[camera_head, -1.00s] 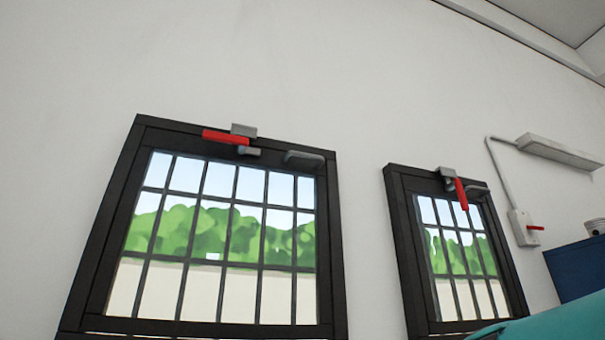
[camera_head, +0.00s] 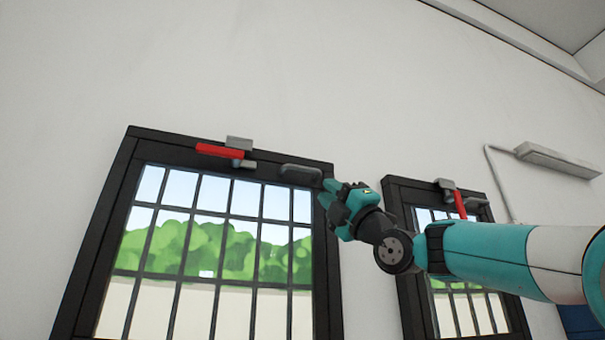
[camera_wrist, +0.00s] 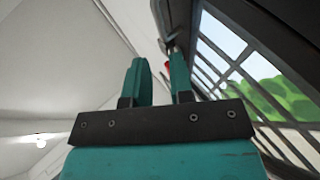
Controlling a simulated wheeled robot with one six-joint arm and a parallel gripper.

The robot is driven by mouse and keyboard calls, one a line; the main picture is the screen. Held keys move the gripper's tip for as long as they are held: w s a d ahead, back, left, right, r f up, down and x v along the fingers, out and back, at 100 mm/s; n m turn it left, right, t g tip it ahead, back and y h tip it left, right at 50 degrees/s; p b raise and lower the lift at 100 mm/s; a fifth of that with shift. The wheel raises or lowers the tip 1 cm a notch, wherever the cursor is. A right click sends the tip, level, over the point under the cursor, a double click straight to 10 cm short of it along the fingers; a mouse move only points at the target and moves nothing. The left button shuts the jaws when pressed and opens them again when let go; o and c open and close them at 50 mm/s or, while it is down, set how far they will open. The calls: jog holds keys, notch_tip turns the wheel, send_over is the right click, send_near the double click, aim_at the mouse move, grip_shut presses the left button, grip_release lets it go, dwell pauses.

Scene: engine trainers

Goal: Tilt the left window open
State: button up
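The left window (camera_head: 98,255) has a black frame and a barred pane, and looks shut. At its top edge a red lever (camera_head: 219,151) lies nearly level under a grey catch (camera_head: 239,143). A grey pull handle (camera_head: 300,170) sits at the frame's top right. My gripper (camera_head: 327,192) is just right of and below this handle, apparently empty. In the wrist view its two teal fingers (camera_wrist: 159,78) stand apart, beside a barred window (camera_wrist: 262,82). A bit of red (camera_wrist: 167,68) shows between them; the rest of the lever is hidden there.
A second barred window (camera_head: 405,270) stands to the right, partly behind my arm, its red lever (camera_head: 460,204) pointing down. A wall lamp (camera_head: 556,158) with a conduit is further right. A blue cabinet (camera_head: 578,322) shows at lower right. The wall above the windows is bare.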

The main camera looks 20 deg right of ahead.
aim_at(304, 171)
jog(key=p+x, duration=0.7)
jog(key=x, duration=0.2)
jog(key=shift+w+r, duration=0.1)
jog(key=shift+r, duration=0.1)
jog(key=shift+w+a+r+p, duration=0.3)
jog(key=shift+w+a, duration=0.05)
jog(key=shift+c, duration=0.3)
grip_shut()
